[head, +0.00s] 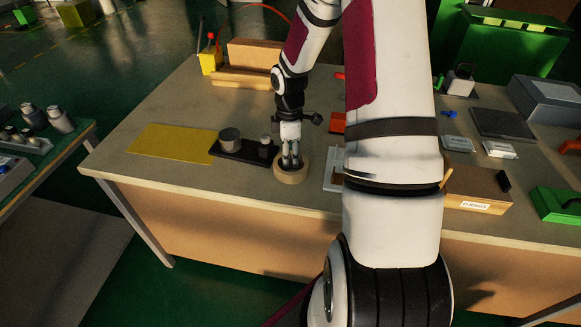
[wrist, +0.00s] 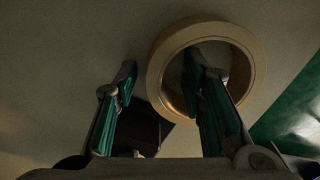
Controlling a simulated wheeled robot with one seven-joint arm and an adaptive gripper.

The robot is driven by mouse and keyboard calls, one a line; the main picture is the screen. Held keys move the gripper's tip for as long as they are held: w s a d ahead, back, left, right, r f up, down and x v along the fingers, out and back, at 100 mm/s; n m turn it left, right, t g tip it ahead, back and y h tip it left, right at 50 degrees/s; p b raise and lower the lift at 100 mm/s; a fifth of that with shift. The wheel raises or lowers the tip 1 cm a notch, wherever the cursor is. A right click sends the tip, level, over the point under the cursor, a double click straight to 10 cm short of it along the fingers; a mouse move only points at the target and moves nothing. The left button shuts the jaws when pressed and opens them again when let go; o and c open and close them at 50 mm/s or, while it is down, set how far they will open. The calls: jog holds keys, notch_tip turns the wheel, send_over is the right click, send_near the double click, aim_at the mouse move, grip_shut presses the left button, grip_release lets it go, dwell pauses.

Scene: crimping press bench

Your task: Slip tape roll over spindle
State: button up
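The tan tape roll (head: 290,177) lies flat on the bench, right of a black base (head: 238,152). On the base stand a wide grey cylinder (head: 230,139) and a narrower grey post (head: 265,147); I cannot tell for sure which is the spindle. My gripper (head: 291,163) points down at the roll. In the wrist view, the open fingers (wrist: 161,72) straddle one side of the tape roll (wrist: 157,70). The right finger overlaps its hole and the left finger is outside, apart from the wall. Fingertip depth is unclear. The dark base shows partly behind the left finger.
A yellow mat (head: 172,142) lies left of the base. Wooden blocks (head: 252,60) and a yellow box with a red-knobbed lever (head: 210,58) stand behind. My arm hides part of the bench right of the roll. The bench's front edge is close to the roll.

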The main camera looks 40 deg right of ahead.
grip_shut()
dwell(0.3)
